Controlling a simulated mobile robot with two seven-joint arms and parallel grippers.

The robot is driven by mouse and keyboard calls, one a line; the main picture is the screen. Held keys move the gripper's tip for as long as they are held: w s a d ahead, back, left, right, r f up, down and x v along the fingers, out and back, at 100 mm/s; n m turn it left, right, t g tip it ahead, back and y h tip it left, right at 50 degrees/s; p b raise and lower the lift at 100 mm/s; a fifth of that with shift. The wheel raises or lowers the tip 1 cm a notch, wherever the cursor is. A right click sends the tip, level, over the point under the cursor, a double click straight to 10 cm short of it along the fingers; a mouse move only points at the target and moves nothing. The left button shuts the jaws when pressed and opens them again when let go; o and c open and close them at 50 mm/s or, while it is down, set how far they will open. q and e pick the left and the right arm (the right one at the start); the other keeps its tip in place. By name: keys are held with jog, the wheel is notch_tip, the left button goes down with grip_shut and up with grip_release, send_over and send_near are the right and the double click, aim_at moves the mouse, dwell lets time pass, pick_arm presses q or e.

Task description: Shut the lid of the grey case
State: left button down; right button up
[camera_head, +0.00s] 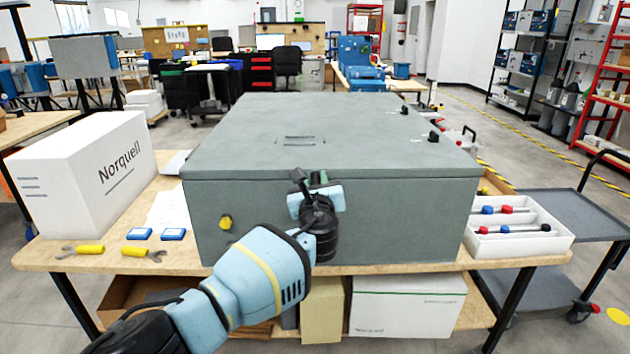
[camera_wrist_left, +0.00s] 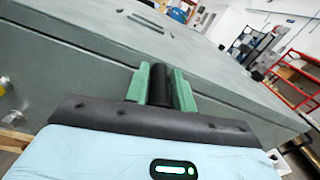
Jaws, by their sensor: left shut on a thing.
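The grey case (camera_head: 400,220) stands on the wooden workbench, with its front wall facing me. Its lid (camera_head: 340,125) lies flat across the top, and only a thin dark seam shows between lid and body along the front. My left gripper (camera_head: 312,182) is at the middle of the case's front edge. In the left wrist view its green fingers (camera_wrist_left: 161,86) are shut on a black handle (camera_wrist_left: 159,84) at the lid's front edge. The lid (camera_wrist_left: 100,35) also shows there, running away from the fingers. My right gripper is not in view.
A white Norquell box (camera_head: 90,175) stands left of the case, with yellow-handled wrenches (camera_head: 143,252) in front. A white tray (camera_head: 520,229) with red- and blue-ended rods is at the right. A grey cart (camera_head: 570,215) stands beyond the bench's right end.

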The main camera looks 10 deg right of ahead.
pick_arm(q)
jog(key=c, duration=1.3)
grip_release()
jog(key=shift+d+f, duration=0.15)
jog(key=shift+f, duration=0.65)
jog(key=shift+r, duration=0.15)
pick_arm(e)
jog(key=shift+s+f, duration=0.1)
pick_arm(q)
jog(key=shift+r, duration=0.1)
jog(key=shift+s, duration=0.1)
jog(key=shift+s+r+p, duration=0.2)
jog(key=shift+s+p, duration=0.25)
jog(key=shift+s, duration=0.05)
jog(key=s+p, duration=0.2)
jog(key=s, duration=0.4)
jog(key=shift+s+a+f+p, duration=0.3)
jog(key=shift+s+a, duration=0.05)
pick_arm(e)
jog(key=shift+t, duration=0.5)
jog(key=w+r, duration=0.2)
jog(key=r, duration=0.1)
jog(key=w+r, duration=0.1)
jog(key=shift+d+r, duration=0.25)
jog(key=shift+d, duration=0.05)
